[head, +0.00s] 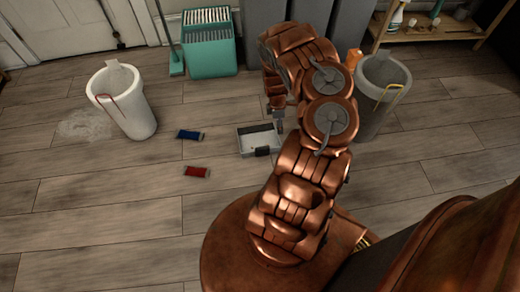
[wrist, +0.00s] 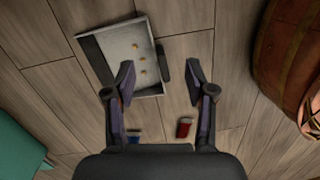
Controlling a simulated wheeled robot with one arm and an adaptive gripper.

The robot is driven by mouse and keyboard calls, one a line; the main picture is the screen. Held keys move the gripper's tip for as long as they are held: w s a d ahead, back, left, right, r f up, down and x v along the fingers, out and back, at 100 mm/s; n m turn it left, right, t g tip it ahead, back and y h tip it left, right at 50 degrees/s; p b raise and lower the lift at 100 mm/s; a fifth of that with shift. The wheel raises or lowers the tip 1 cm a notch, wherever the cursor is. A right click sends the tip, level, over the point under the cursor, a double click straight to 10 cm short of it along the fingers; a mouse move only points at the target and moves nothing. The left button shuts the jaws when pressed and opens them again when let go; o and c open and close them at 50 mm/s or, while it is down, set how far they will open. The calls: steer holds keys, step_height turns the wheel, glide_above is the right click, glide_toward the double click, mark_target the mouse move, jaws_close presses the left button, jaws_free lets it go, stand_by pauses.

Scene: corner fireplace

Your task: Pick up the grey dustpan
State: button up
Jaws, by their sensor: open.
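The grey dustpan (head: 254,136) lies on the wooden floor in the head view, with a dark handle on its near side. It also shows in the wrist view (wrist: 119,45), with a few small orange-brown bits in its pan. My gripper (head: 278,124) hangs over the dustpan's right side in the head view, partly hiding it. In the wrist view my gripper (wrist: 160,66) is open and empty. The dark handle (wrist: 163,63) shows between the two fingertips, and the left finger covers part of the pan. I cannot tell the exact height above the handle.
A blue item (head: 190,135) and a red item (head: 197,171) lie left of the dustpan. A white bin (head: 128,105) stands further left, a grey bin (head: 377,105) to the right. A teal container (head: 209,55) and a broom (head: 175,65) stand behind. The floor at left front is clear.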

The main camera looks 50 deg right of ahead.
steer(key=n+t+y+b, duration=0.2)
steer(key=b, duration=0.2)
glide_above(262, 154)
steer(key=d, duration=0.3)
step_height(262, 154, down, 14)
steer(key=shift+a+r, duration=0.1)
steer(key=shift+r, duration=0.05)
steer(key=shift+w+a+f, duration=0.3)
steer(key=shift+w+f, duration=0.05)
steer(key=shift+f, duration=0.1)
steer(key=shift+w+a+f+t+b, duration=0.1)
steer(key=shift+a+f+t+b, duration=0.05)
steer(key=shift+f+b, duration=0.5)
steer(key=shift+w+a+f+t+b, duration=0.15)
steer(key=shift+f+b, duration=0.25)
steer(key=shift+f, duration=0.3)
steer(key=f+b, duration=0.2)
steer(key=f, duration=0.1)
steer(key=a+f+b, duration=0.1)
steer(key=f+b, duration=0.1)
steer(key=shift+s, duration=0.1)
steer(key=shift+r, duration=0.1)
jaws_close()
